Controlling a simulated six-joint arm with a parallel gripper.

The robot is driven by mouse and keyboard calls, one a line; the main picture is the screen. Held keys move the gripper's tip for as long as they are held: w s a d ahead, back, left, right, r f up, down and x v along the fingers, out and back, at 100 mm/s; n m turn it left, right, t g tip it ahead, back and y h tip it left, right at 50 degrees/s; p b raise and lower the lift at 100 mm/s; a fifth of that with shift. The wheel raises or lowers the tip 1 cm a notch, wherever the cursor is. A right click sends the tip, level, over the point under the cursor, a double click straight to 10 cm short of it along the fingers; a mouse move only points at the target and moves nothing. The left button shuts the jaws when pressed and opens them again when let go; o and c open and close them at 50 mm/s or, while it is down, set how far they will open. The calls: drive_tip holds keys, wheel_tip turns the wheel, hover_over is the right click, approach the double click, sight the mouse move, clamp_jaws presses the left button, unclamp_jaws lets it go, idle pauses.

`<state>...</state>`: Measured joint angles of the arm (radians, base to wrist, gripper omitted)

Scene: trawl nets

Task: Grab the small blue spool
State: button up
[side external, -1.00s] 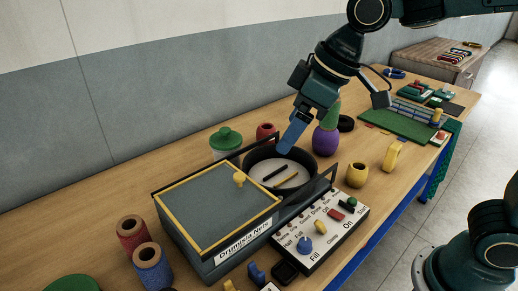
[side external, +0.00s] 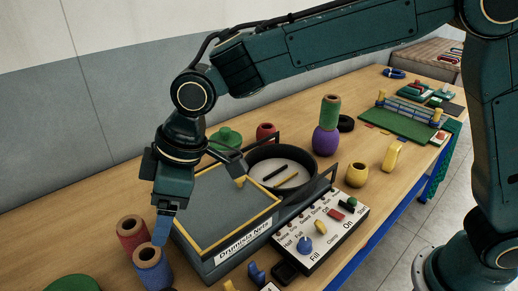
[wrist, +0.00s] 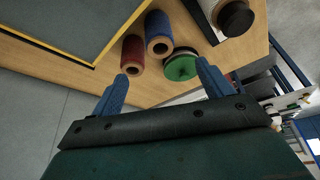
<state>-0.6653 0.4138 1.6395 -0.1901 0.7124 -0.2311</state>
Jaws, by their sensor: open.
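The blue spool (side external: 153,272) stands upright at the lower left of the side external view, with a brown core showing at its top. It also shows in the wrist view (wrist: 157,24), at the top, beside the red spool.
A red spool (side external: 130,232) stands right beside the blue one. The grey box with a yellow-edged lid (side external: 225,215) lies to the right. A green round thing (side external: 72,284) is at the lower left edge. Beyond are a black pan (side external: 316,182) and control panel (side external: 333,228).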

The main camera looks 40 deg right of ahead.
approach(148, 256)
drive_tip(key=shift+s+a+f, duration=0.25)
drive_tip(key=shift+a+f, duration=0.1)
drive_tip(key=shift+f, duration=0.2)
drive_tip(key=shift+s+a+f, duration=0.25)
drive_tip(key=shift+a+f, duration=0.1)
drive_tip(key=shift+f, duration=0.2)
drive_tip(key=shift+w+a+f, duration=0.1)
drive_tip(key=shift+a+f, duration=0.05)
drive_tip(key=shift+f, duration=0.2)
drive_tip(key=shift+f, duration=0.1)
drive_tip(key=shift+x, duration=2.45)
drive_tip(key=shift+w, duration=0.1)
drive_tip(key=c, duration=1.1)
drive_tip(key=shift+r, duration=0.2)
